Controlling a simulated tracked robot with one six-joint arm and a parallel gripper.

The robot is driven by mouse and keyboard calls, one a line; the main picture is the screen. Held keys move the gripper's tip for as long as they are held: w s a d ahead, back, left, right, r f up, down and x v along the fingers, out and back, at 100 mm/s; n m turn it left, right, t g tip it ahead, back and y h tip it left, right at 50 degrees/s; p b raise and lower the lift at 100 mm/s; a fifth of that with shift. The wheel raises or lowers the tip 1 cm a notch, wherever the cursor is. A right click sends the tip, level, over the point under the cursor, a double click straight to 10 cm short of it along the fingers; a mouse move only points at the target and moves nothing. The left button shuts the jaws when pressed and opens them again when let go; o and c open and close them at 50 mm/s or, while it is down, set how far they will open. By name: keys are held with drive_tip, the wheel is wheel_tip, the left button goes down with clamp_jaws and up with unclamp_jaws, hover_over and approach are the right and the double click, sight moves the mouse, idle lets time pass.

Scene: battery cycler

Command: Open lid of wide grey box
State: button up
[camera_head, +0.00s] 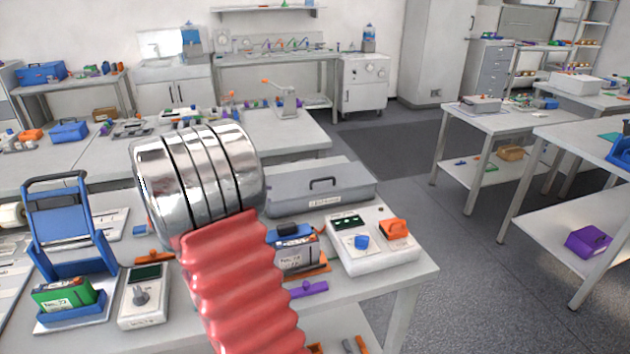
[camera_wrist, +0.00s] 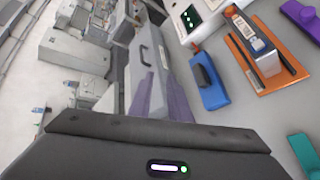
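The wide grey box (camera_head: 350,172) stands on the near table, behind the white instrument in the head view. Its lid looks shut, with a dark handle (camera_head: 323,183) and a pale label below it. In the wrist view the grey box (camera_wrist: 150,45) lies ahead of my gripper, with its dark handle (camera_wrist: 143,54) showing. My gripper (camera_wrist: 160,76) points toward the box with two purple-grey fingers apart and nothing visible between them. Whether the fingertips touch the box cannot be told. In the head view my red and silver arm hides the gripper and the box's left end.
A white instrument (camera_head: 372,240) with a blue knob and an orange piece stands in front of the box. A battery unit on an orange tray (camera_wrist: 268,75) and a blue piece (camera_wrist: 209,88) lie close by. A blue stand (camera_head: 62,225) is at the left.

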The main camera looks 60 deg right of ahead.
sight(319, 180)
drive_tip(key=d+f+n+g+h, duration=0.1)
drive_tip(key=d+f, duration=0.3)
drive_tip(key=d, duration=0.6)
drive_tip(key=shift+d+g+h, duration=0.3)
drive_tip(key=shift+g+h, duration=0.1)
drive_tip(key=shift+h, duration=0.3)
drive_tip(key=x, duration=1.3)
drive_tip(key=shift+d+f, duration=0.1)
drive_tip(key=shift+d, duration=0.25)
drive_tip(key=shift+c, duration=0.7)
clamp_jaws()
drive_tip(key=shift+s, duration=0.1)
